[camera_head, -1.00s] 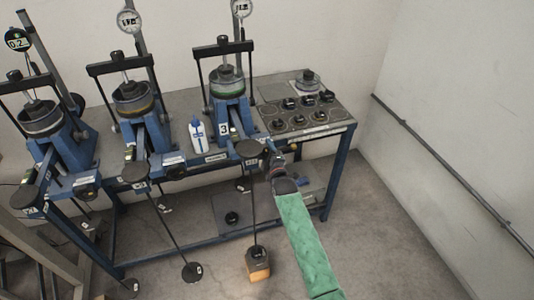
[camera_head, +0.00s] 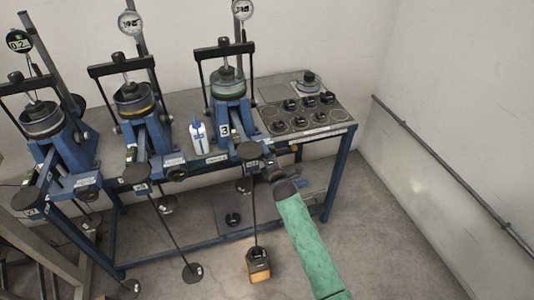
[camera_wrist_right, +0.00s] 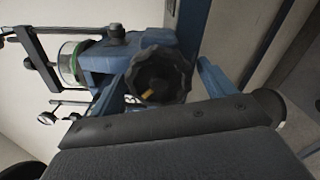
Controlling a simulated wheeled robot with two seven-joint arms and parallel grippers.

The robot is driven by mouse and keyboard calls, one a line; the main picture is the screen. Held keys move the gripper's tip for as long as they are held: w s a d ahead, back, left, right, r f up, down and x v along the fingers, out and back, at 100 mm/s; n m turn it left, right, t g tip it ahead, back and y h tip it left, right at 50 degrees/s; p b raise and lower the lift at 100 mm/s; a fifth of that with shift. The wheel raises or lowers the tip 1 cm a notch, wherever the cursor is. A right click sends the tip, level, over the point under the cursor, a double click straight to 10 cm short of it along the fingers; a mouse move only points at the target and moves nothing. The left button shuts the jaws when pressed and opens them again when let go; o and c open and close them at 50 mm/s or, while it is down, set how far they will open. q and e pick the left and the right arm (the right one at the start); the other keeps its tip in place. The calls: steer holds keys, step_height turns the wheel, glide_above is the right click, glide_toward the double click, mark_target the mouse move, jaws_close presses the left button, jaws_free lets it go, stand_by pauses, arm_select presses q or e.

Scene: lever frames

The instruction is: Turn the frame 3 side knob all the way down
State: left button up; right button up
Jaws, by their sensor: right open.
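Frame 3 (camera_head: 228,110) is the blue lever frame at the right of the row, marked with a "3". Its side knob (camera_wrist_right: 160,66), black and lobed with a yellow mark, fills the middle of the right wrist view. In the head view the knob is hidden behind the black disc and my right gripper. My right gripper (camera_head: 268,168) is at the front right of frame 3. In the wrist view the right gripper (camera_wrist_right: 158,90) is open, with one finger on each side of the knob; contact cannot be told. My left gripper is not in view.
Two similar frames (camera_head: 140,105) (camera_head: 48,125) stand to the left, with hanging rods and weights. A black disc (camera_head: 250,149) tops frame 3's rod, and a boxy weight (camera_head: 258,264) hangs below. A white bottle (camera_head: 198,134) and a tray of weights (camera_head: 304,112) are on the bench.

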steer(key=p+v, duration=0.1)
steer(key=v, duration=0.4)
steer(key=shift+s+p, duration=0.1)
steer(key=shift+p, duration=0.25)
